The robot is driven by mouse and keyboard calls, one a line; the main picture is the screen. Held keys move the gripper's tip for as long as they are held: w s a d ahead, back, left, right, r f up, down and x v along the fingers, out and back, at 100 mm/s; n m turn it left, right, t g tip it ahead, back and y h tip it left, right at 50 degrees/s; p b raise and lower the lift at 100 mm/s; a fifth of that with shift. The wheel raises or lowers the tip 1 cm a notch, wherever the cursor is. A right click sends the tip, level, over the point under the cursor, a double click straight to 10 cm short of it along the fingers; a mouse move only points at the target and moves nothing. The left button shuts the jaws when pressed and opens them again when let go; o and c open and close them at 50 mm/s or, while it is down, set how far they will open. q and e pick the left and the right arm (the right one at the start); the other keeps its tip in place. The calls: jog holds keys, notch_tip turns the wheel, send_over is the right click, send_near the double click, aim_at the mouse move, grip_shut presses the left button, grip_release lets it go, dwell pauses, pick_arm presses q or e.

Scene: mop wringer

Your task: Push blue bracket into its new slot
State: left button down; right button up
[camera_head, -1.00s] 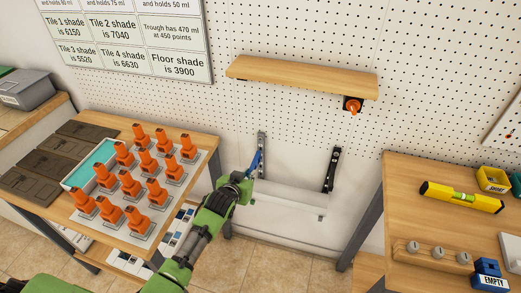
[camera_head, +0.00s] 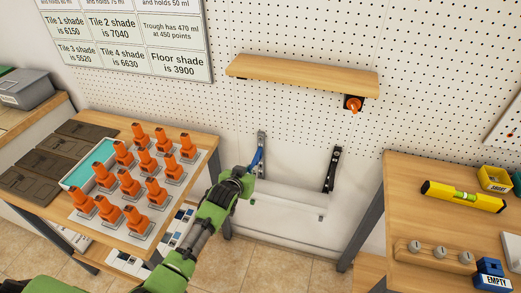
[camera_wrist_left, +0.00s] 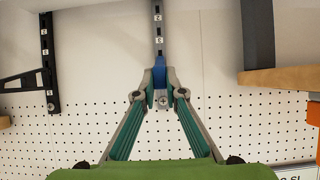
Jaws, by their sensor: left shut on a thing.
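The blue bracket (camera_head: 257,158) is at the grey slotted rail (camera_head: 261,139) on the wall. My left gripper (camera_head: 249,172) is shut on it. In the left wrist view, the blue bracket (camera_wrist_left: 159,72) stands between my left fingertips (camera_wrist_left: 160,96), with its end against the numbered grey rail (camera_wrist_left: 157,30). I cannot tell whether its hooks sit in a slot. A screw head shows on its near end. My right gripper is out of view.
A black rail (camera_head: 334,157) with a black bracket stands right of the grey one. A wooden shelf (camera_head: 303,76) is above. A white trough (camera_head: 284,200) lies below the rails.

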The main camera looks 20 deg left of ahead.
pick_arm(q)
jog(key=shift+w+r, duration=0.1)
jog(key=shift+r, duration=0.05)
dwell(0.4)
jog(key=c, duration=2)
grip_release()
jog(key=v, duration=1.2)
jog(key=s+f+g, duration=0.2)
jog(key=s+f, duration=0.4)
jog(key=f, duration=0.5)
jog(key=s+f+m+g, duration=0.1)
jog(key=s+f+g, duration=0.1)
jog(key=s+f, duration=0.65)
jog(key=s+f+g, duration=0.2)
jog(key=s+f, duration=0.2)
jog(key=f, duration=0.9)
jog(key=s+f+g, duration=0.1)
jog(key=s+f, duration=0.4)
jog(key=s, duration=0.5)
jog(key=s+a+f+g, duration=0.1)
jog(key=s+f, duration=0.4)
jog(key=s, duration=0.6)
jog(key=s+a+f+m+g, duration=0.1)
jog(key=s+f+g, duration=0.2)
jog(key=s, duration=0.7)
jog(key=shift+s+a+f, duration=0.1)
jog(key=shift+s+f, duration=0.05)
jog(key=shift+f, duration=0.35)
jog(key=shift+s+a+f, duration=0.1)
jog(key=shift+f, duration=0.4)
